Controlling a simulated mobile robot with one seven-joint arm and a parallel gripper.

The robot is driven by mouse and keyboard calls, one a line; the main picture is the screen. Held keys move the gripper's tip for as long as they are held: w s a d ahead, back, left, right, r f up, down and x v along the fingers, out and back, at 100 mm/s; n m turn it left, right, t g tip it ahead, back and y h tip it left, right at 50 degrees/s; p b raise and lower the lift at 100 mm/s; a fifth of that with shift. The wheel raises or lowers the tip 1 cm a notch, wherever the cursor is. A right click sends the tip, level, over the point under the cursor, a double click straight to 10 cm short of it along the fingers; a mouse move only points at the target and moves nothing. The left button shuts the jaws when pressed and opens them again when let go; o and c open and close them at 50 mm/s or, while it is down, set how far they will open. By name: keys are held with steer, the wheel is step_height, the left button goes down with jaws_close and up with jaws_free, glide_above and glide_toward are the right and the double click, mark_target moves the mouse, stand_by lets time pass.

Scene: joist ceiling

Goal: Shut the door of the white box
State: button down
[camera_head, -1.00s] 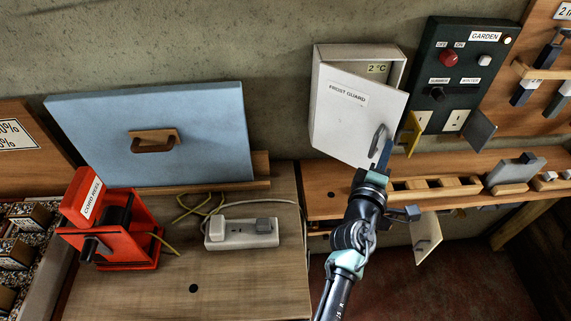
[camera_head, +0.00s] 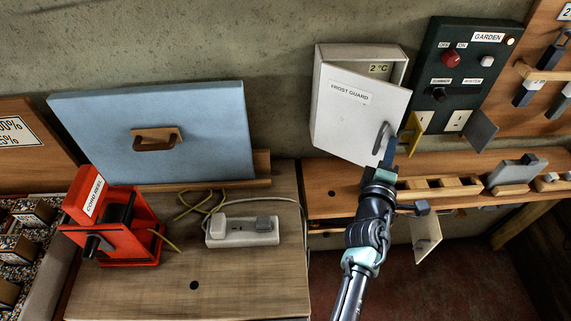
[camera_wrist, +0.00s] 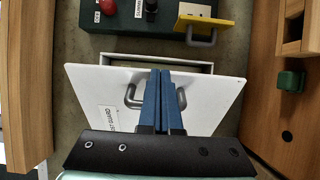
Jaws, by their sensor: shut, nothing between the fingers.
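The white box (camera_head: 395,52) is fixed on the wall, with a "2 °C" label inside. Its door (camera_head: 345,115), labelled "FROST GUARD", stands partly open, with a gap along the top and right. The grey door handle (camera_head: 381,137) is near the door's lower right. My gripper (camera_head: 388,152) has its blue fingers together, at the handle's lower end. In the wrist view the shut fingers (camera_wrist: 164,100) lie over the middle of the handle (camera_wrist: 132,97), whose ends show on both sides. Whether they touch the handle or door I cannot tell.
A green GARDEN panel (camera_head: 460,65) with an open yellow socket cover (camera_head: 415,125) stands just right of the door. A wooden shelf (camera_head: 330,185) runs below the box. A blue board (camera_head: 200,110), red cord reel (camera_head: 125,225) and white power strip (camera_head: 242,231) are left.

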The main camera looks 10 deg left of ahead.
steer(key=shift+w+d+n+y+p, duration=0.25)
steer(key=shift+w+n+y, duration=0.05)
steer(key=shift+w+y, duration=0.2)
steer(key=shift+w+d+n+y+p, duration=0.2)
steer(key=shift+w+d+n+y, duration=0.1)
steer(key=shift+w+y, duration=0.15)
steer(key=shift+w+d+n+y+b, duration=0.2)
steer(key=shift+w+n+y+b, duration=0.25)
steer(key=shift+w+n+y, duration=0.75)
steer(key=shift+w+d+n+y+b, duration=0.2)
steer(key=shift+w+n+y+b, duration=0.35)
steer(key=shift+w+y, duration=0.95)
steer(key=shift+w+d+y+b, duration=0.1)
steer(key=shift+w+y+b, duration=0.15)
steer(key=shift+w+b, duration=0.45)
steer(key=shift+s, duration=0.1)
stand_by(0.5)
